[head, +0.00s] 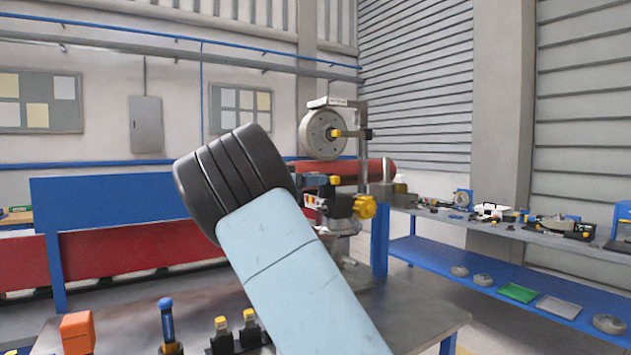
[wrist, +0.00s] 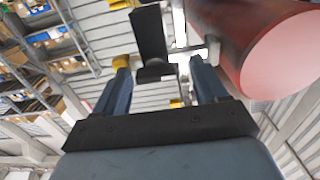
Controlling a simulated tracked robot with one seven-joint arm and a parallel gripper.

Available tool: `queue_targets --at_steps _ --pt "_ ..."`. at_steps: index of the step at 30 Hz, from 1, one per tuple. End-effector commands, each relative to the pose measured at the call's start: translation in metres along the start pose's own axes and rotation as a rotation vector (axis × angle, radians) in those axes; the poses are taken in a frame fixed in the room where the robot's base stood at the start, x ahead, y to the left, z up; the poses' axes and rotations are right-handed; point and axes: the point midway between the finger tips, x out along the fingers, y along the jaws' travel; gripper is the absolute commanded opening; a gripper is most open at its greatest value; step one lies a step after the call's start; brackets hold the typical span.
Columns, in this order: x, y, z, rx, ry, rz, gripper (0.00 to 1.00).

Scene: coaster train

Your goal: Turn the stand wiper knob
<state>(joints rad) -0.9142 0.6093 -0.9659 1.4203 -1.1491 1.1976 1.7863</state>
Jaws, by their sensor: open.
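My arm's pale blue link and black joint cover part of the stand. My gripper (wrist: 160,66) is open in the wrist view, its two blue fingers apart. A dark bracket-like part (wrist: 149,38) shows between and beyond the fingertips; contact cannot be told. The knob is not clearly visible in the wrist view.
A red cylinder (wrist: 283,55) lies close to the right finger in the wrist view. A workbench (head: 430,312) holds an orange block (head: 77,332) and a blue-handled tool (head: 167,322). A blue shelf (head: 470,277) with small parts stands at right.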

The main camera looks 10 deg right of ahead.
Motion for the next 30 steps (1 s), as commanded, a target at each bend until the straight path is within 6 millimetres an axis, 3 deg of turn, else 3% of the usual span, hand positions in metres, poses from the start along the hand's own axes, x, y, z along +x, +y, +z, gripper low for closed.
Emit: queue_targets --at_steps 6,23,26,27,30 --pt "0.0003 0.0001 0.0001 0.000 0.000 0.000 0.70" --pt "0.0006 -0.0007 -0.0007 0.000 0.001 -0.002 0.17" --pt "0.0006 -0.0012 -0.0011 0.001 0.002 -0.004 0.17" --pt "0.0006 -0.0014 -0.0012 0.001 0.002 -0.005 0.51" --pt "0.0009 -0.0011 -0.0009 0.001 0.002 -0.003 0.60"
